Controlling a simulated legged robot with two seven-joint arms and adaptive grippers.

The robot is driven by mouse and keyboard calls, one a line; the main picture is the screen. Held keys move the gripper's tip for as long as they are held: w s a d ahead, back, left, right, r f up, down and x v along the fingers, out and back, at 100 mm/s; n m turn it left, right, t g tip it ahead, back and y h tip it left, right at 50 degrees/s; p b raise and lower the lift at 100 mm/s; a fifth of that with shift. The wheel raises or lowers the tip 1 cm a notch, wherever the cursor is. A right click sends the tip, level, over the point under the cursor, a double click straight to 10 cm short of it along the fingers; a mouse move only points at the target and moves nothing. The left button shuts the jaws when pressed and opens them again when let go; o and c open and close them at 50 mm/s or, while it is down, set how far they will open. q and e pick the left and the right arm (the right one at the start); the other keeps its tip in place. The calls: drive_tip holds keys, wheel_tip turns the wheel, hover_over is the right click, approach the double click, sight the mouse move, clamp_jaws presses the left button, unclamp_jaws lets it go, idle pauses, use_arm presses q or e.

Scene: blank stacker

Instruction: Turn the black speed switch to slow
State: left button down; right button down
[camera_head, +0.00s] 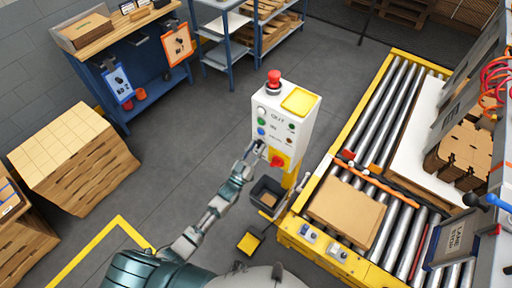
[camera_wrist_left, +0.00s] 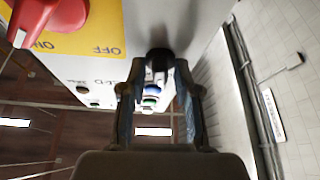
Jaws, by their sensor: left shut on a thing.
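The white control box (camera_head: 301,127) stands on a yellow post in the middle of the head view. My left gripper (camera_head: 257,148) reaches up to the lower left of its front face. In the left wrist view, the black speed switch (camera_wrist_left: 158,57) sits between the two fingertips of my left gripper (camera_wrist_left: 158,75), which is shut on it. The switch is hidden by the gripper in the head view. I cannot read its setting. My right gripper is in neither view.
A red rotary switch (camera_head: 277,161) on a yellow plate sits close to the gripper; it also shows in the left wrist view (camera_wrist_left: 66,14). A red button (camera_head: 273,78) tops the box. A dark bin (camera_head: 267,193) hangs below. The roller conveyor (camera_head: 377,180) lies to the right.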

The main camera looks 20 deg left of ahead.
use_arm(q)
drive_tip(key=shift+r+n+y+p, duration=0.2)
drive_tip(key=shift+n+y+p, duration=0.2)
drive_tip(key=shift+n+y, duration=0.9)
drive_tip(key=shift+r+n+y+p, duration=0.15)
drive_tip(key=shift+n+y+p, duration=0.3)
drive_tip(key=shift+n, duration=1.55)
drive_tip(key=c, duration=1.1)
unclamp_jaws()
drive_tip(key=shift+c, duration=0.2)
drive_tip(key=shift+w+f, duration=0.1)
drive_tip(key=shift+f, duration=0.05)
drive_tip(key=shift+f, duration=0.1)
drive_tip(key=v, duration=1.2)
drive_tip(key=shift+w+f, duration=0.1)
drive_tip(key=shift+f, duration=0.05)
drive_tip(key=shift+f, duration=0.1)
